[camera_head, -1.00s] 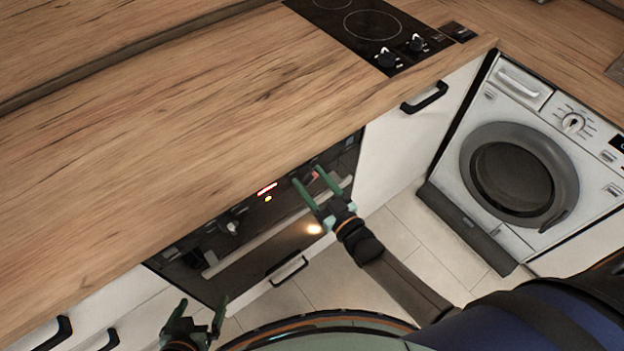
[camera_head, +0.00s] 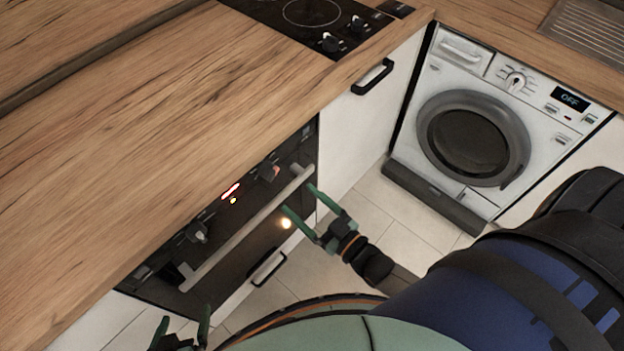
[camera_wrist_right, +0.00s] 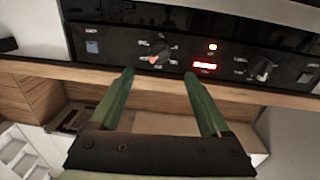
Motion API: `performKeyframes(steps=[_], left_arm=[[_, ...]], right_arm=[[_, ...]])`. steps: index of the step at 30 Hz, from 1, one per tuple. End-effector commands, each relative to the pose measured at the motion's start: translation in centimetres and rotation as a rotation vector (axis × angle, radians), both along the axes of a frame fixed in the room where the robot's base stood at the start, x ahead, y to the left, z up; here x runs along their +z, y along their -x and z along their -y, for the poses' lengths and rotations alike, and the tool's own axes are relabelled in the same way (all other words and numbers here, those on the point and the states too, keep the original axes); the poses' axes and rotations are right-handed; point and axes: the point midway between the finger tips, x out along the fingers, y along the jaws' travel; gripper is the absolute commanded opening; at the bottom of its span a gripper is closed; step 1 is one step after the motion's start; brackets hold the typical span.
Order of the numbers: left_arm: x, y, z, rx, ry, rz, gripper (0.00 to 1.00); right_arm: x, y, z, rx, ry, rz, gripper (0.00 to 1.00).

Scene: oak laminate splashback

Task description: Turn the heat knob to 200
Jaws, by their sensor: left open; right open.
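The oven's black control panel (camera_head: 225,205) has two knobs. One knob (camera_head: 268,172) has a reddish mark and sits right of the lit red display (camera_head: 231,190); the other knob (camera_head: 197,232) sits left of it. Which is the heat knob, and its scale numbers, I cannot read. My right gripper (camera_head: 297,198) is open and empty, off the panel near the oven handle's right end. In the right wrist view, the red-marked knob (camera_wrist_right: 158,55) is ahead, between the finger lines and beyond the tips, apart from them. My left gripper (camera_head: 184,318) is open and empty, low at the front.
The oven handle (camera_head: 245,230) runs along the front below the panel. The wooden worktop (camera_head: 150,130) overhangs above, with a hob (camera_head: 310,15) at the back. A white washing machine (camera_head: 480,130) stands to the right. Tiled floor is clear between.

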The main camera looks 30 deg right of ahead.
Motion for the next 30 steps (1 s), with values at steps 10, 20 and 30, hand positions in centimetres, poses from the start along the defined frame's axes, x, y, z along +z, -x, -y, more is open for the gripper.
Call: performKeyframes(steps=[10, 20, 30], left_arm=[[-0.1, 0.0, 0.0, 0.0, 0.0, 0.0, 1.0], [-0.1, 0.0, 0.0, 0.0, 0.0, 0.0, 1.0], [-0.1, 0.0, 0.0, 0.0, 0.0, 0.0, 1.0]], right_arm=[[0.0, 2.4, 0.7, 0.0, 0.001, 0.001, 0.81], [0.0, 2.3, 0.7, 0.0, 0.001, 0.001, 0.81], [-1.5, 2.7, 0.4, -0.015, 0.019, -0.126, 0.81]])
